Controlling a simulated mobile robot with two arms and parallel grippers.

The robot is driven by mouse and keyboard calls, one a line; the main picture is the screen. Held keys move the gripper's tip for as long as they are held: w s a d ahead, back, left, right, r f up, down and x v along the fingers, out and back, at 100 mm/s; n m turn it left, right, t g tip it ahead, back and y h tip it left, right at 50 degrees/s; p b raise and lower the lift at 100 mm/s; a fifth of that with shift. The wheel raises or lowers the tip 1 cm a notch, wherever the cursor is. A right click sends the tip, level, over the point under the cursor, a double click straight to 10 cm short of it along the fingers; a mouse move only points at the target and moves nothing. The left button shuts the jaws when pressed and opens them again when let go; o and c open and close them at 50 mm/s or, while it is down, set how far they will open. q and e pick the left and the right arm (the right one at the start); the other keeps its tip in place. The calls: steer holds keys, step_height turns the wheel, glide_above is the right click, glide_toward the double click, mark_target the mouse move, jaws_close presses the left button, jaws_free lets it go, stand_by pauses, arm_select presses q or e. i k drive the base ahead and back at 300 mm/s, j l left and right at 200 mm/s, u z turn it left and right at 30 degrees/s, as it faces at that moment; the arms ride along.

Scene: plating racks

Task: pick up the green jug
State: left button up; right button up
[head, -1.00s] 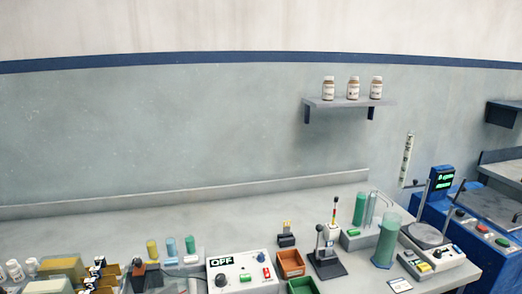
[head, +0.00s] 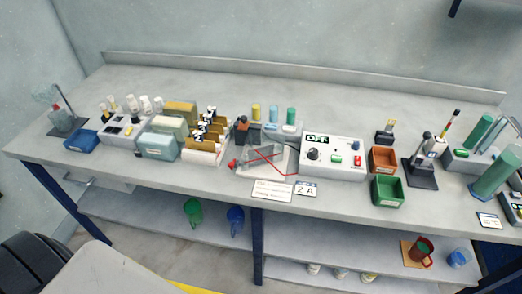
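The green jug (head: 193,210) stands on the lower shelf under the bench, left of the middle bench leg. A blue jug (head: 235,220) stands just to its right on the same shelf. The bench top's front edge lies above both. Neither of my grippers shows in the head view.
The lower shelf (head: 140,215) is bare left of the green jug. The bench top (head: 350,92) carries a control box (head: 333,158) reading OFF, small bins, racks and tubes. Blue legs (head: 258,240) stand at the shelf front.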

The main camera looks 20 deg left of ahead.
mark_target(192, 208)
steer(key=k+u, duration=0.1)
steer(key=u, duration=1.35)
